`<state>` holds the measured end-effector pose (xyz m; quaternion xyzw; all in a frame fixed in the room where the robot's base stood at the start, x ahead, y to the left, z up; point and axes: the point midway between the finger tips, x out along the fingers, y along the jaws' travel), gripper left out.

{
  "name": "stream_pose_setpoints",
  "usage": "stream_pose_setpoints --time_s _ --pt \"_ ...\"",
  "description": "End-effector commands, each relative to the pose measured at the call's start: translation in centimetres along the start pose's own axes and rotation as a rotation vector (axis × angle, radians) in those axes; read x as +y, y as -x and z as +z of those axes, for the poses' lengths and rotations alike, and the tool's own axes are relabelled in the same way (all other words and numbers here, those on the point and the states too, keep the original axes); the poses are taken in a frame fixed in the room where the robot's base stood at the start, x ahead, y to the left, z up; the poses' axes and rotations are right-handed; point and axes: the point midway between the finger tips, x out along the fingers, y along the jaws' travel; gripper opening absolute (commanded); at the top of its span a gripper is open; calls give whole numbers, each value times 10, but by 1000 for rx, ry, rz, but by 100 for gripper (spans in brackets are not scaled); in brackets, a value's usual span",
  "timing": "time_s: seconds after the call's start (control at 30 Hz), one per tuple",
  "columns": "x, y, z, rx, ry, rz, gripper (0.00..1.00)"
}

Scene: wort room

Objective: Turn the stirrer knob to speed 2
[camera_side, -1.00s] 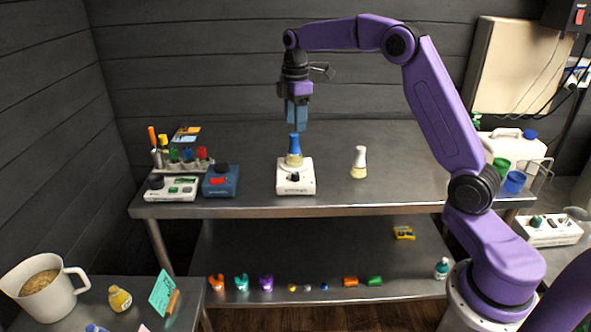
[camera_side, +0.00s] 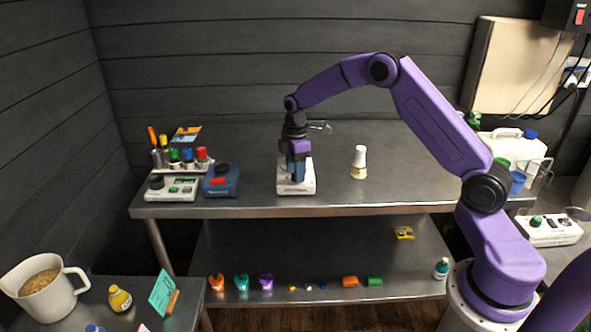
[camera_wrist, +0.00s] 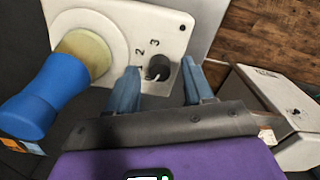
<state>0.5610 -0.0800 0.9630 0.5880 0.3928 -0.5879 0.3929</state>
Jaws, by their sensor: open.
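The white stirrer (camera_side: 309,186) stands on the steel table. Its front face shows in the wrist view (camera_wrist: 172,22), with a dark knob (camera_wrist: 157,68) and the printed numbers 1, 2 and 3 beside it. Which number the knob points at is not clear. A flask with a blue top (camera_wrist: 42,95) and pale contents stands on the plate; in the side view my gripper hides it. My gripper (camera_wrist: 161,88) is open, its two blue fingers on either side of the knob with gaps visible. In the side view my gripper (camera_side: 297,178) is low at the stirrer's front.
A blue device (camera_side: 221,181) and a white device with a tube rack (camera_side: 170,189) stand left of the stirrer. A flask with a white top (camera_side: 359,162) stands to its right. A lower shelf (camera_side: 330,262) holds small coloured items.

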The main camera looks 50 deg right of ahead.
Motion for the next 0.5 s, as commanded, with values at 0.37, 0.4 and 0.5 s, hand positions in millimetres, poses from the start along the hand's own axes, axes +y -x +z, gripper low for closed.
stream_pose_setpoints --time_s 0.37,0.4,0.5 --pt "0 -3 0 0 0 0 39" --pt "0 -3 0 0 0 0 26" --pt "0 -3 0 0 0 0 0"
